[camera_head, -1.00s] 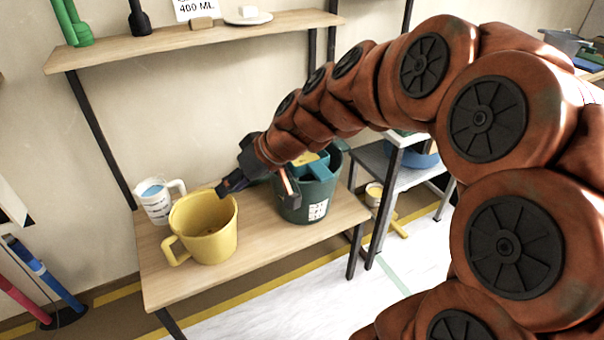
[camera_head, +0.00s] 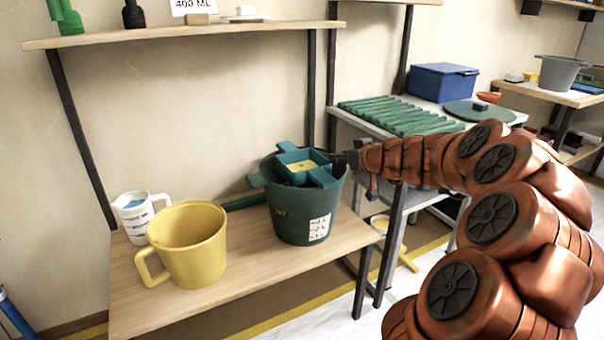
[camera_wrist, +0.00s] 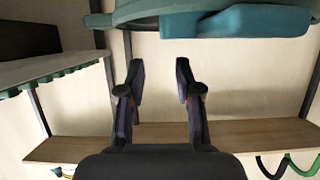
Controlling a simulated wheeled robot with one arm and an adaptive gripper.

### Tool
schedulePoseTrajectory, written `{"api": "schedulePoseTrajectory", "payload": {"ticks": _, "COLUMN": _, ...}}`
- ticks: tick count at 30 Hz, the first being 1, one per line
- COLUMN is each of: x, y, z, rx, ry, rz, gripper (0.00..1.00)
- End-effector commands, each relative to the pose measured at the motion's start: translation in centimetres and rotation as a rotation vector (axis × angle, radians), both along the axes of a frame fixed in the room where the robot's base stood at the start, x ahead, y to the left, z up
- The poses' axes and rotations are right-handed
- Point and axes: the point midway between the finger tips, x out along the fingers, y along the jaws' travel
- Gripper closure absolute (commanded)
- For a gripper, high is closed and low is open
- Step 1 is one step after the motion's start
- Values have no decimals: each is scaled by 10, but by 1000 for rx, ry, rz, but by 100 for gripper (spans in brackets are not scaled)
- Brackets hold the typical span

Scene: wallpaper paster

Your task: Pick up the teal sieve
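The teal sieve (camera_head: 318,175) is a square box with tabs and a yellow patch inside. It sits in the top of the dark green bucket (camera_head: 290,222), with tabs over the rim. My gripper (camera_head: 354,166) is at the bucket's right rim, close to the sieve's right tab; contact cannot be told. In the wrist view, my gripper (camera_wrist: 160,75) is open with nothing between its fingers. A teal piece, apparently a sieve tab (camera_wrist: 250,20), shows at the top, beyond the fingertips.
A yellow mug (camera_head: 195,258) and a white measuring jug (camera_head: 131,224) stand left of the bucket on the wooden table (camera_head: 250,285). A shelf (camera_head: 170,38) hangs above. At right, a rack holds a green corrugated tray (camera_head: 395,115) and a blue box (camera_head: 442,82).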

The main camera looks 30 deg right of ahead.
Motion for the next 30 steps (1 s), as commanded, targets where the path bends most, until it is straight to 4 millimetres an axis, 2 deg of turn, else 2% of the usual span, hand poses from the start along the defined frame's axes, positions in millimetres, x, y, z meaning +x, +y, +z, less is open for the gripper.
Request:
{"api": "schedulePoseTrajectory", "payload": {"ticks": 9, "x": 41, "y": -3, "z": -18, "rx": 1, "ry": 1, "rz": 2, "gripper": 66}}
{"api": "schedulePoseTrajectory", "payload": {"ticks": 22, "x": 65, "y": -4, "z": -29, "rx": 2, "ry": 3, "rz": 2, "gripper": 66}}
{"api": "schedulePoseTrajectory", "payload": {"ticks": 30, "x": 93, "y": -6, "z": -40, "rx": -1, "ry": 2, "rz": 2, "gripper": 66}}
